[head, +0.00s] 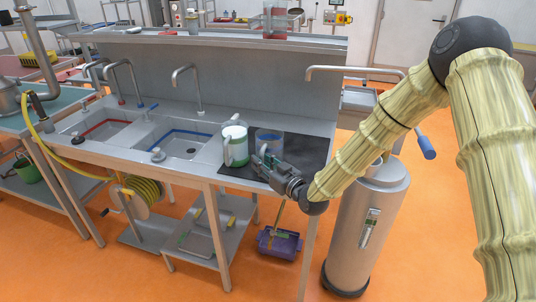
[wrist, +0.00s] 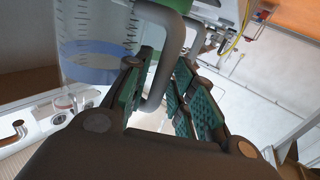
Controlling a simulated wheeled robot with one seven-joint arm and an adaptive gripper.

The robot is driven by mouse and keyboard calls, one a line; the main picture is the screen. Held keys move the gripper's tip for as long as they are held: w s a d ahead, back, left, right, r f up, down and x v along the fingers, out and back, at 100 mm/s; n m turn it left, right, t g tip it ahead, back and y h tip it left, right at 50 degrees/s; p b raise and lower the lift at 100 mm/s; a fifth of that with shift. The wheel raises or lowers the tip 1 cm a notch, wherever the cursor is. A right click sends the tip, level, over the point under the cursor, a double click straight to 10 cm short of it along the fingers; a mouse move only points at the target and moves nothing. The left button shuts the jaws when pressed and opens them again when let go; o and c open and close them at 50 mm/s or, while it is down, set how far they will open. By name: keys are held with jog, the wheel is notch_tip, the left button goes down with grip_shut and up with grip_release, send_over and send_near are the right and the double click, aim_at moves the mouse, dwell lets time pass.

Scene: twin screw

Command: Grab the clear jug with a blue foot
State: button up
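The clear jug with blue on it (head: 268,145) stands on the dark mat at the right end of the sink counter. In the wrist view its clear, marked wall and blue band (wrist: 92,62) fill the upper left. A grey handle (wrist: 160,72) passes between my fingers. My gripper (head: 264,160) is at the jug's front, its tips partly covering it. In the wrist view my gripper (wrist: 165,88) has its green-padded fingers apart on both sides of the handle, with a gap on the right side. Exact contact with the handle cannot be told.
A white and green jug (head: 235,146) stands close on the left of the clear jug. The dark mat (head: 308,150) has bare room to the right. Sink basins (head: 180,138) with taps lie left. A steel cylinder (head: 368,215) stands right of the counter.

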jog(key=shift+w, duration=0.1)
grip_shut()
jog(key=shift+r, duration=0.1)
